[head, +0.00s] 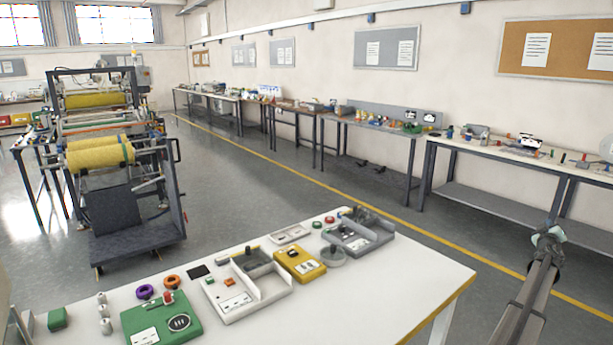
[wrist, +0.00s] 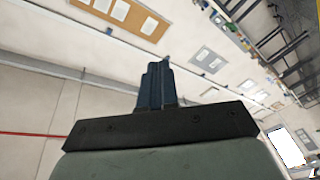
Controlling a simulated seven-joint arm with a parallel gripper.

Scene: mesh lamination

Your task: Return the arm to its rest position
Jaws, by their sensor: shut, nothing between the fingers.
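My gripper (wrist: 165,66) shows in the wrist view as two dark blue-grey fingers closed together, above a black bar and a grey-green body. Nothing is held between the fingers. It is in the air, away from any surface, with the room's wall and notice boards beyond it. In the head view, a grey part of my arm rises at the right, beside the white table (head: 400,275). I cannot tell whether its pale upper end is the gripper.
The white table holds a green box (head: 160,322), a white tray (head: 262,300), a yellow box (head: 300,262) and a grey fixture (head: 362,238). A roller machine (head: 110,165) stands at the left. Benches (head: 460,160) line the wall. The floor between is clear.

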